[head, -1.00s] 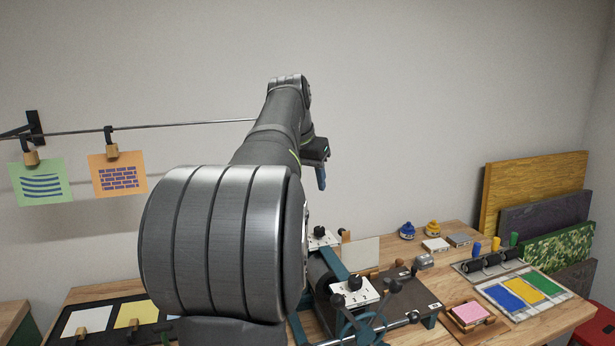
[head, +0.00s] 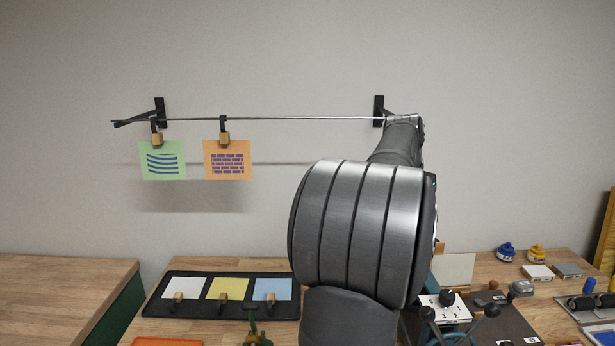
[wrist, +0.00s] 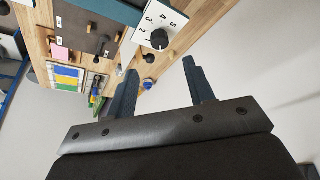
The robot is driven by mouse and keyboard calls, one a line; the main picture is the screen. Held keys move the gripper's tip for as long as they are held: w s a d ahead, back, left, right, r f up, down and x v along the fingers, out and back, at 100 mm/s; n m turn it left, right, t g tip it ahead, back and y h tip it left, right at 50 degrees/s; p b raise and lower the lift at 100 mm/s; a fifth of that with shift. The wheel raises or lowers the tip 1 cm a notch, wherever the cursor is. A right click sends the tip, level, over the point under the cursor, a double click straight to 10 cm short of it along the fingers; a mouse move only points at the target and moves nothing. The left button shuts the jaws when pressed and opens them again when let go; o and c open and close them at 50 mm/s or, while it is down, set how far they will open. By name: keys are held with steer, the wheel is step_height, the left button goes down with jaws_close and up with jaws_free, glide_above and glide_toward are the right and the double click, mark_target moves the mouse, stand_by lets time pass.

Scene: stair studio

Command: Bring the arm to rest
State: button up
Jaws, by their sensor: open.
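My gripper (wrist: 160,90) shows in the wrist view with its two dark blue fingers apart and nothing between them. It is in the air, clear of the wooden table (wrist: 190,40) and the things on it. In the head view my arm rises in front of the wall, and my gripper is hidden behind the arm's links.
A rail (head: 290,118) on the wall holds a green print (head: 162,172) and an orange print (head: 228,172) on clips. A black tray (head: 232,312) holds white, yellow and blue sheets. A press with a numbered plate (head: 440,306) stands right of my arm.

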steer(key=x, duration=0.9)
steer(key=shift+f, duration=0.1)
